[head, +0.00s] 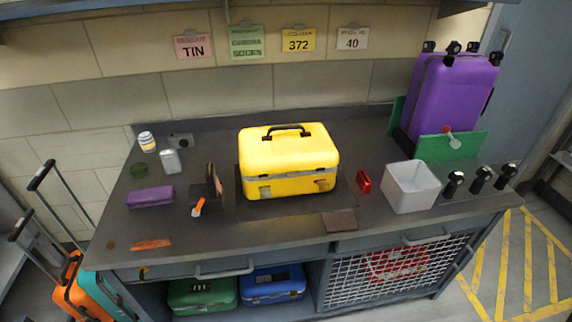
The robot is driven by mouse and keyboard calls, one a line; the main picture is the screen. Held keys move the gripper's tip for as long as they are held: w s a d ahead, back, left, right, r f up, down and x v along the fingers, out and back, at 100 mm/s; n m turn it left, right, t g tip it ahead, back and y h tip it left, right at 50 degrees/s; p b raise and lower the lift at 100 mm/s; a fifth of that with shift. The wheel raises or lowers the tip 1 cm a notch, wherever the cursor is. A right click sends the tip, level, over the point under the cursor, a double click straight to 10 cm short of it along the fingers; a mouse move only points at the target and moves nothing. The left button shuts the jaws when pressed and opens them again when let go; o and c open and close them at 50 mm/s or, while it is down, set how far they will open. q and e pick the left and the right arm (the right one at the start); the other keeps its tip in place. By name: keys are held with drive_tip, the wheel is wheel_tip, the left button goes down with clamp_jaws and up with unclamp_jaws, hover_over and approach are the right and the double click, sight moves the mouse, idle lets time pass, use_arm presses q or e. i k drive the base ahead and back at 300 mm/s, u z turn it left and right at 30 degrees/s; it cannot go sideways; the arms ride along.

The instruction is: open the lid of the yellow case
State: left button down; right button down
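The yellow case (289,163) stands upright in the middle of the dark counter, on a dark mat. Its lid (286,146) is shut, with a black handle (287,131) on top. Latches (265,191) show low on its front face. Neither of my grippers is in the head view, and nothing touches the case.
Left of the case are a dark holder with an orange-handled tool (199,207), a purple box (150,197) and small cans. Right are a red item (363,181), a white bin (410,187), several black-topped objects and a purple suitcase (444,92). A brown flat piece (339,221) lies in front.

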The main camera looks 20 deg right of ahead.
sight(291, 149)
drive_tip(key=z, duration=0.5)
drive_tip(key=k, duration=1.2)
drive_tip(key=u, duration=0.15)
drive_tip(key=i, duration=0.4)
drive_tip(key=u, duration=0.85)
drive_tip(key=i, duration=1)
drive_tip(key=z, duration=0.5)
drive_tip(key=i, duration=0.65)
drive_tip(key=z, duration=0.6)
